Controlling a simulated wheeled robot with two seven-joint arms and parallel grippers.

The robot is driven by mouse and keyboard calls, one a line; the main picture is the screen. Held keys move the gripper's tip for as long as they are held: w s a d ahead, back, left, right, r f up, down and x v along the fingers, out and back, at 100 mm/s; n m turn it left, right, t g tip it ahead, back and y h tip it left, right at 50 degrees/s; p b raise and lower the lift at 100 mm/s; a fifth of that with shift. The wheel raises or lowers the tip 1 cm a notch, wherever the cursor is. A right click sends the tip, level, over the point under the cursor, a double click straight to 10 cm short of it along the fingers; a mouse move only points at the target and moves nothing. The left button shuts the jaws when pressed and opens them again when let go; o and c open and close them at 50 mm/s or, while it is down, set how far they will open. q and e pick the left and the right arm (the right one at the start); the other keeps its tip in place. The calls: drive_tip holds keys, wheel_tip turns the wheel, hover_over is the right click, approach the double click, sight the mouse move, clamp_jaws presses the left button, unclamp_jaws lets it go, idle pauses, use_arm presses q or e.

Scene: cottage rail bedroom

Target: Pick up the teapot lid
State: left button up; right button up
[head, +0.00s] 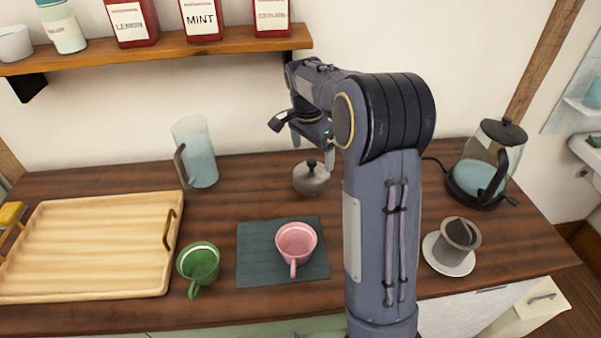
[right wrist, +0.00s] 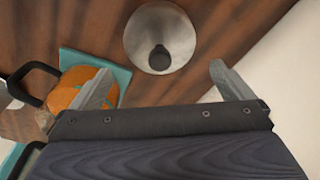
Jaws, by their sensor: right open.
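The grey metal teapot (head: 312,183) stands at the back middle of the wooden counter, partly behind my right arm. Its lid (head: 311,164) has a dark knob and sits on top. In the right wrist view the lid (right wrist: 160,30) is a round metal disc seen from above, with the black knob near its lower part. My right gripper (head: 312,147) is open and empty, above the teapot. Its two fingers (right wrist: 160,82) show apart in the right wrist view, below the lid in the picture and not touching it. My left gripper is not in view.
A glass pitcher (head: 199,152) stands left of the teapot; a kettle (head: 484,165) stands right. A pink cup (head: 296,241) on a dark mat (head: 258,263), a green cup (head: 199,262) and a wooden tray (head: 85,245) are nearer. A jar shelf (head: 170,50) hangs behind.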

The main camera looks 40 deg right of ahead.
sight(312, 160)
wheel_tip(312, 160, down, 6)
drive_tip(key=shift+d+r, duration=0.1)
drive_tip(key=shift+d, duration=0.05)
drive_tip(key=c, duration=0.8)
